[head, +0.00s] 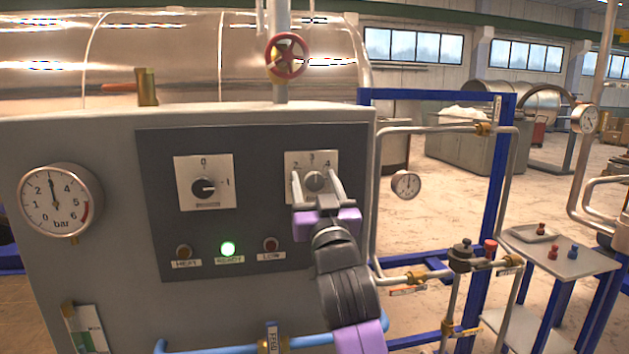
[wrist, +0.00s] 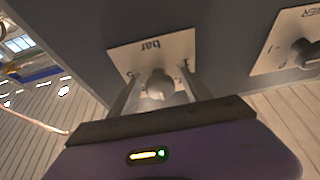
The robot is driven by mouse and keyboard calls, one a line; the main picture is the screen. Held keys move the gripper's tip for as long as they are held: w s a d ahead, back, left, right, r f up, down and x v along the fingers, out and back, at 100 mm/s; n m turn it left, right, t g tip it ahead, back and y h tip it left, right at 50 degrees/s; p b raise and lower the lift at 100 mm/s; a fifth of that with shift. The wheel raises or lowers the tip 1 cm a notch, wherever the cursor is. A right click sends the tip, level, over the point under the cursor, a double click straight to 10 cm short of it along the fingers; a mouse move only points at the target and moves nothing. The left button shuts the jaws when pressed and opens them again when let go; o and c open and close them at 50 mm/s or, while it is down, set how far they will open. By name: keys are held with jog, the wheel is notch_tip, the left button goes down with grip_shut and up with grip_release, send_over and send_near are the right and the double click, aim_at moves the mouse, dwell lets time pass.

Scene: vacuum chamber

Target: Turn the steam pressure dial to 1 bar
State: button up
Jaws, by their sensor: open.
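The steam pressure dial is a pale square plate (head: 297,159) with a small round knob (head: 316,181) on the right of the dark panel. The numbers 2, 3 and 4 show along its top; my gripper hides its lower part. My gripper (head: 314,174) is open, with one finger on each side of the knob. In the wrist view the plate (wrist: 128,63) is upside down and reads "bar", and the knob (wrist: 158,86) stands between the two fingers. I cannot tell whether the fingers touch the knob, or where it points.
A power switch (head: 203,187) marked 0 and 1 sits left of the dial. Below are a lit green lamp (head: 228,248) and two dark lamps. A bar gauge (head: 60,200) is at far left, its needle near 3. Pipes and a blue frame (head: 487,200) stand at right.

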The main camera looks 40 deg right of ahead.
grip_shut()
